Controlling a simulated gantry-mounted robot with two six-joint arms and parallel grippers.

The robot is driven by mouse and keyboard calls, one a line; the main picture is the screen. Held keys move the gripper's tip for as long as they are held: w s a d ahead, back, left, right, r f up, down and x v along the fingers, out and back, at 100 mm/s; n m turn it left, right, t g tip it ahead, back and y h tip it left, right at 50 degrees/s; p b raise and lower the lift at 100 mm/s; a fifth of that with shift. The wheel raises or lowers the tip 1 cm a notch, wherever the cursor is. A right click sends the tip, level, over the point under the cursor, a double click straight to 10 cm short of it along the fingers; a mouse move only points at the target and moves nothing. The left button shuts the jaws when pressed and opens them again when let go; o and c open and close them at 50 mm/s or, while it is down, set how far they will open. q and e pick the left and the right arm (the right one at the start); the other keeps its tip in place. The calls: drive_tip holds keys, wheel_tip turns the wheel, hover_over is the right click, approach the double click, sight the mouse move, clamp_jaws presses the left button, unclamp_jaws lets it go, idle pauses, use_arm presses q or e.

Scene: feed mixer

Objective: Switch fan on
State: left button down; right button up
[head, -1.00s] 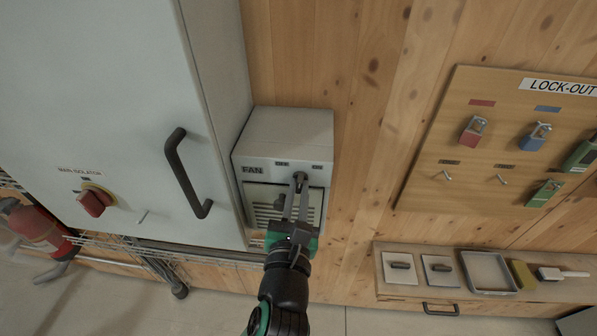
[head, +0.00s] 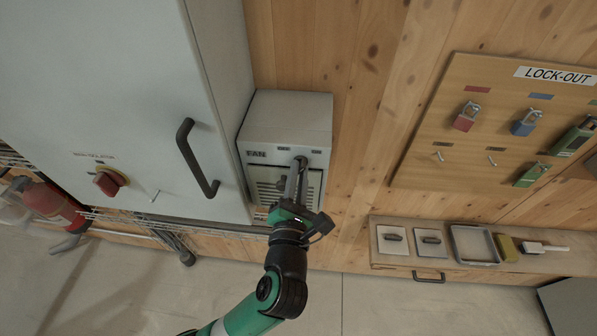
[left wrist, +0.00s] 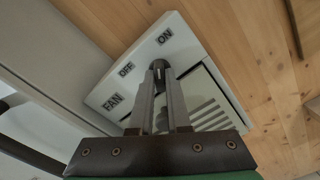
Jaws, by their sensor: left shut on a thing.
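The fan box (head: 290,112) is a grey box on the plank wall, right beside the big cabinet. Its front carries the labels FAN, OFF and ON and a louvred panel. My left gripper (head: 299,162) is at the front of the box, its fingers shut on the dark fan knob below the OFF and ON labels. In the left wrist view the fan knob (left wrist: 158,65) shows between the fingertips, between the OFF and ON labels. The fingers hide most of the knob, so its exact setting is hard to tell. My right gripper is not in view.
The cabinet (head: 100,80) with a black handle (head: 190,160) and a red isolator switch (head: 108,182) stands at left. A lock-out board (head: 480,130) with padlocks and a shelf (head: 400,262) with small items are at right.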

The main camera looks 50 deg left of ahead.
use_arm(q)
drive_tip(key=c, duration=0.9)
unclamp_jaws()
drive_tip(key=b+v, duration=0.2)
drive_tip(key=v, duration=0.9)
drive_tip(key=shift+s+d, duration=0.2)
drive_tip(key=shift+s, duration=0.05)
